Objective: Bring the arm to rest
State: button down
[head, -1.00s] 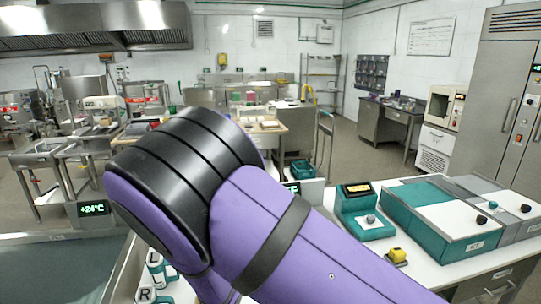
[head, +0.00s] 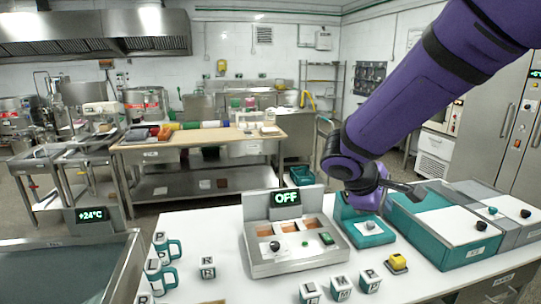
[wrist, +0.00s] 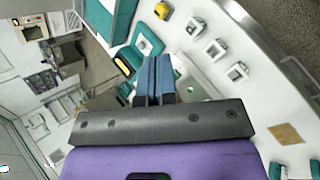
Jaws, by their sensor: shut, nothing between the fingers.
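My purple arm (head: 430,90) comes down from the upper right in the head view and bends at a dark joint. Its wrist end (head: 368,200) is over the teal device on the white table. In the wrist view my gripper (wrist: 154,62) shows its two blue fingers shut together, with nothing seen between them. The fingers look apart from the things on the table, though the exact height is hard to tell. In the head view the fingers are hard to make out.
The white table (head: 220,235) holds a grey device (head: 290,260) reading OFF, a teal device (head: 368,232), a teal-sided box (head: 450,225), a yellow button (head: 397,263), lettered cubes (head: 340,287) and mugs (head: 170,247). A basin (head: 70,270) lies at left.

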jog(key=s+d+r+m+y, duration=0.2)
jog(key=s+r+m, duration=0.1)
jog(key=s, duration=0.4)
jog(key=s+d+r+m+t+y, duration=0.1)
jog(key=s+d+r+m+y, duration=0.1)
jog(key=s, duration=0.5)
jog(key=s+d+r+m+t+y, duration=0.1)
jog(key=s+d+r+m+y, duration=0.1)
jog(key=s+r+m, duration=0.3)
jog(key=shift+s+r+y, duration=0.5)
jog(key=shift+s+y, duration=0.4)
jog(key=shift+s, duration=0.45)
jog(key=shift+d, duration=0.1)
